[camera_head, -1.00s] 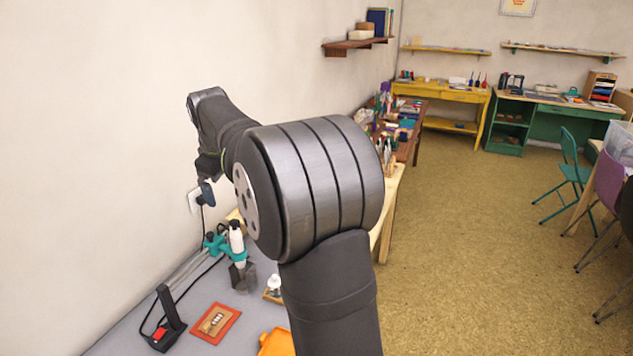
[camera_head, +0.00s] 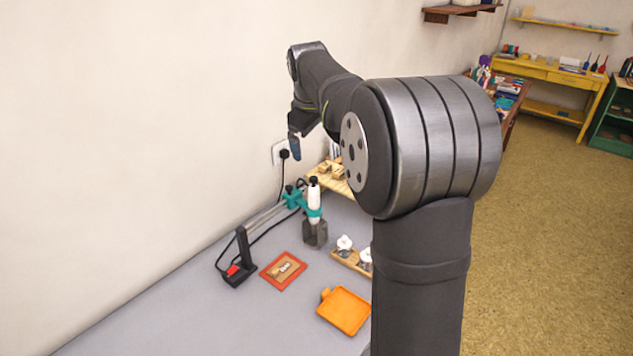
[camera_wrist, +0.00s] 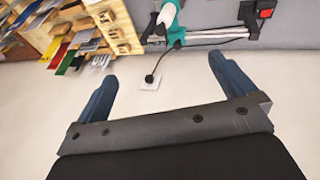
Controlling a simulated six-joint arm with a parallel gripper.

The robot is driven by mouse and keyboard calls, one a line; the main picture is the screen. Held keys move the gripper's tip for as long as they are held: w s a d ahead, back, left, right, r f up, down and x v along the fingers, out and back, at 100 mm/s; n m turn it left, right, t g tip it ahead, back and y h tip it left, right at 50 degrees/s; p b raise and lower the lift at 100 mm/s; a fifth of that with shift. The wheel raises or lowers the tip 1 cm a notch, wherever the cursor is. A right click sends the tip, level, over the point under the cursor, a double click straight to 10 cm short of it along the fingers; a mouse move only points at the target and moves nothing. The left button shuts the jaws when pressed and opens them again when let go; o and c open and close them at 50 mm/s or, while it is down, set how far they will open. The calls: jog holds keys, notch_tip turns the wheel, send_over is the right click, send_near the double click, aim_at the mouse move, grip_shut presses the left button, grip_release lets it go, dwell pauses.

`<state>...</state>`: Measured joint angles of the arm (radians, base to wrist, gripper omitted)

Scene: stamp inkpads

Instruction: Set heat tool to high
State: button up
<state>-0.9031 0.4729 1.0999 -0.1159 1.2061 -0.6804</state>
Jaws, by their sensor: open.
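The heat tool (camera_head: 314,203) has a white body, a black top and a dark lower end, and stands upright in a teal clamp (camera_head: 292,197) on metal rods. A black stand with a red switch (camera_head: 234,270) is at the rods' near end. The wrist view shows the white body (camera_wrist: 168,14), the clamp (camera_wrist: 174,37) and the red switch (camera_wrist: 265,13) near its top edge. My gripper (camera_wrist: 162,68) is open and empty, its blue fingers apart. It is by the wall, above and behind the tool, touching neither. Any heat setting marking is too small to read.
A wall outlet (camera_wrist: 150,84) with a plugged black cord lies between my fingers in the wrist view. An orange tray (camera_head: 344,310), a red-framed plate (camera_head: 283,270) and small white-topped bottles (camera_head: 344,243) are on the grey table (camera_head: 190,320). The table's front left is clear.

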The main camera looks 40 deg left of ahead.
dwell(0.3)
jog(key=c, duration=0.4)
jog(key=shift+w+a+f+y, duration=0.15)
jog(key=shift+a+f, duration=0.1)
jog(key=shift+f, duration=0.35)
jog(key=shift+a+f+y, duration=0.15)
jog(key=shift+a+f, duration=0.1)
jog(key=shift+f, duration=0.3)
jog(key=c, duration=0.7)
jog(key=a+f, duration=0.1)
jog(key=f, duration=0.1)
jog(key=f+m+y, duration=0.1)
jog(key=f, duration=0.1)
jog(key=a+f+t+y, duration=0.1)
jog(key=f, duration=0.1)
jog(key=shift+w+a+f+m, duration=0.15)
jog(key=shift+w+a+m, duration=0.05)
jog(key=shift+a+m, duration=0.15)
jog(key=shift+c, duration=0.8)
jog(key=m+t+y, duration=0.7)
jog(key=m+t, duration=0.1)
send_near(314, 180)
jog(key=shift+y, duration=0.3)
jog(key=x, duration=1.1)
jog(key=shift+w+f, duration=0.15)
jog(key=shift+f, duration=0.05)
